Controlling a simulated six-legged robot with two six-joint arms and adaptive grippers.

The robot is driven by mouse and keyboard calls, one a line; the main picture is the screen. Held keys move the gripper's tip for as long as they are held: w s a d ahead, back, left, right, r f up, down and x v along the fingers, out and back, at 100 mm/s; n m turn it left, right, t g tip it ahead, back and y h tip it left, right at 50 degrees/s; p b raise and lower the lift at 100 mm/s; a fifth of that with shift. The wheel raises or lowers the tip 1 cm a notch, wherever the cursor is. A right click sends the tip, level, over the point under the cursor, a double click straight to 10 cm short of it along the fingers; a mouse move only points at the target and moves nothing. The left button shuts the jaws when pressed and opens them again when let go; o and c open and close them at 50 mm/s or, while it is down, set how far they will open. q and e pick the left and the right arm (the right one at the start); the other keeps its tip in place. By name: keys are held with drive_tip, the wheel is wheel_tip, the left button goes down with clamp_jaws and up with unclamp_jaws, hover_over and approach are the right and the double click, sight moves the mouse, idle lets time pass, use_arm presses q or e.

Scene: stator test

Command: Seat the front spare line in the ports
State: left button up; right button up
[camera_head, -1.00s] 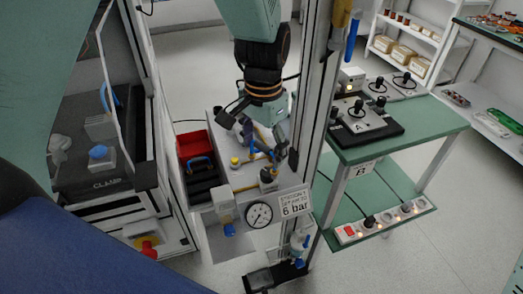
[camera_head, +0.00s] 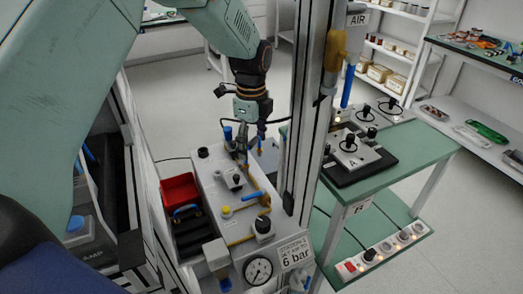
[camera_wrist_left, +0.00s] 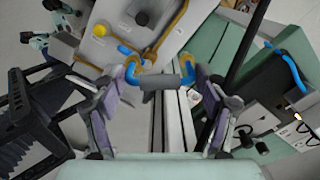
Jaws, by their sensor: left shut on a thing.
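My left gripper (camera_head: 243,142) is at the far end of the light grey port panel (camera_head: 215,182). In the left wrist view its fingers (camera_wrist_left: 160,82) are shut on a short line (camera_wrist_left: 162,81) with a grey middle and bent blue ends. The line is across the fingertips; whether it touches the panel is hard to tell. Another line, yellow with a blue part (camera_head: 252,196), is on the panel near dark round fittings; the panel also shows in the left wrist view (camera_wrist_left: 115,45). My right gripper is not in view.
A red bin (camera_head: 180,188) stands left of the panel. A pressure gauge (camera_head: 258,270) and a 6 bar sign (camera_head: 295,254) are at its near end. An upright metal post (camera_head: 312,110) rises close to its right. A green table (camera_head: 415,150) is farther right.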

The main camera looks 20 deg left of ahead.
use_arm(q)
drive_tip(key=w+a+f+m+b, duration=0.2)
drive_tip(key=a+f+m+b, duration=0.2)
drive_tip(key=a+m, duration=0.3)
drive_tip(key=a+f, duration=0.1)
drive_tip(key=a, duration=0.2)
drive_tip(key=shift+w+f, duration=0.25)
drive_tip(key=shift+f, duration=0.1)
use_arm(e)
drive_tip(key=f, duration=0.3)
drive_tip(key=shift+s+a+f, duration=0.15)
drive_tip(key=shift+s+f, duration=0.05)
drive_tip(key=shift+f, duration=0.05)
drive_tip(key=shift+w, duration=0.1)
use_arm(q)
drive_tip(key=shift+f, duration=0.2)
drive_tip(key=shift+w+f, duration=0.1)
drive_tip(key=shift+f, duration=0.5)
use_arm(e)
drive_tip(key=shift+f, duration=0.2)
